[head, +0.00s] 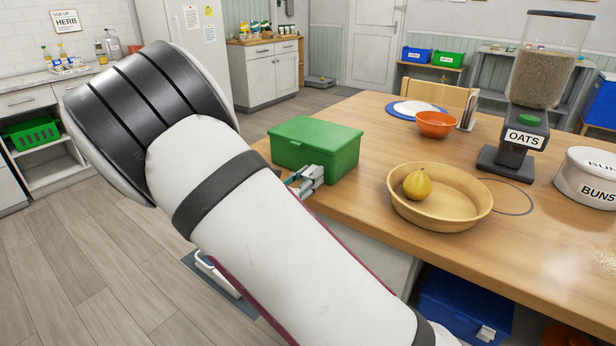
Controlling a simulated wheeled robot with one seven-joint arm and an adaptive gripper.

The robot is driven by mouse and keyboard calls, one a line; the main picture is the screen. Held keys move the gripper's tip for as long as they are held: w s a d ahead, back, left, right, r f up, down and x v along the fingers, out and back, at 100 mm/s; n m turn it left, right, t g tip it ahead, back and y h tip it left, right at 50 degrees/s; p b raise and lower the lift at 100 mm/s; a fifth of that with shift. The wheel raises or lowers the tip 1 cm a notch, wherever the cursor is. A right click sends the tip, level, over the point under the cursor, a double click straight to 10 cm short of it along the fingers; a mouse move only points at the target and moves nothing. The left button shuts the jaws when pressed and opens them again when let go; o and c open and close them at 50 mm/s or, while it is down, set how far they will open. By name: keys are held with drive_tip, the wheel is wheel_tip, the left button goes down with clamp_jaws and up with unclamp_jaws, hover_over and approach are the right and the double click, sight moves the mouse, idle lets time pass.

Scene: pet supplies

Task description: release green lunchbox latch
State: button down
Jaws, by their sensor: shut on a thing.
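The green lunchbox (318,146) stands closed on the wooden table near its left edge, with its lid down. My forearm covers much of the lower left of the head view and hides part of the gripper's near side.
A wooden bowl (440,216) with a yellow pear (417,184) stands right of the gripper. Behind are an orange bowl (436,124), a blue-rimmed plate (391,111) and an oats dispenser (526,125). A buns tin (588,178) is far right. The front right tabletop is mostly clear.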

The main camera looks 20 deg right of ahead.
drive_tip(key=shift+f+t+h, duration=0.25)
drive_tip(key=shift+t+h, duration=0.05)
drive_tip(key=shift+h, duration=0.1)
drive_tip(key=shift+r, duration=0.1)
drive_tip(key=c, duration=1.3)
unclamp_jaws()
drive_tip(key=v, duration=1.2)
